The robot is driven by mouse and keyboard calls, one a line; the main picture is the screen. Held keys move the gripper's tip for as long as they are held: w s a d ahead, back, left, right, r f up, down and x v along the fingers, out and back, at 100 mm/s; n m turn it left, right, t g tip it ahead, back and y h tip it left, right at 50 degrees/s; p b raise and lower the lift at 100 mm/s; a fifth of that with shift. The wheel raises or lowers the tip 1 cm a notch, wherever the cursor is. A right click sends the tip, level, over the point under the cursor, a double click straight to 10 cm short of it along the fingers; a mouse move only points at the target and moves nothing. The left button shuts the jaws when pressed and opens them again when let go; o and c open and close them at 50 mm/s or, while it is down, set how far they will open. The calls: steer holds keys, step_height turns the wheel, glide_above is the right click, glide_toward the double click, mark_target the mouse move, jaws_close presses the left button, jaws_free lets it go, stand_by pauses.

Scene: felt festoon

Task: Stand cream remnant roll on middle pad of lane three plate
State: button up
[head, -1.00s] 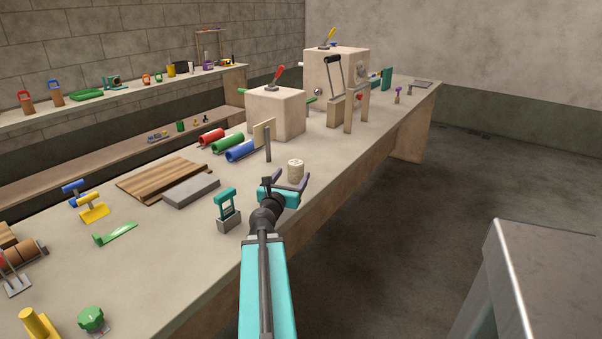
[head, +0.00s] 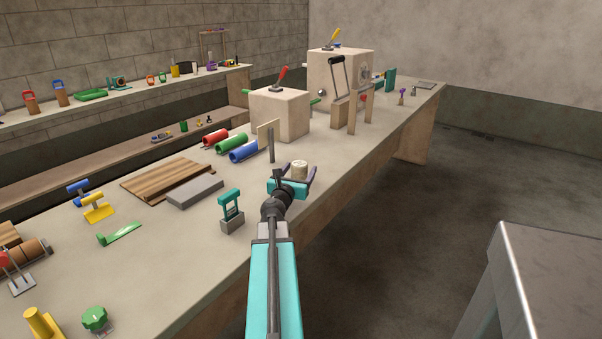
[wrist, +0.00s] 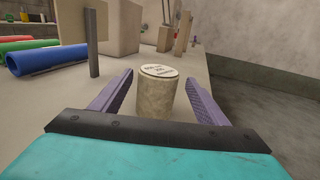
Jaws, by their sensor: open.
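The cream remnant roll (head: 299,168) stands upright on the bench near its front edge. In the wrist view the roll (wrist: 156,98) has a pale top with dark lettering too blurred to read. My gripper (head: 296,176) is open, with its purple fingers (wrist: 158,92) on either side of the roll and a visible gap on each side.
Red, green and blue (head: 244,151) rolls lie left of a thin upright post (head: 270,146). A pale block with a red lever (head: 279,115) stands behind. A teal-handled item (head: 231,211) and grey slab (head: 195,191) are nearer. The bench's front edge is close on the right.

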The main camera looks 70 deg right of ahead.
steer(key=shift+d, duration=0.1)
steer(key=shift+d, duration=1.3)
steer(key=shift+w+d, duration=0.25)
steer(key=shift+d, duration=0.9)
steer(key=c, duration=1.3)
steer(key=shift+r, duration=0.1)
step_height(320, 180, up, 10)
steer(key=p, duration=0.3)
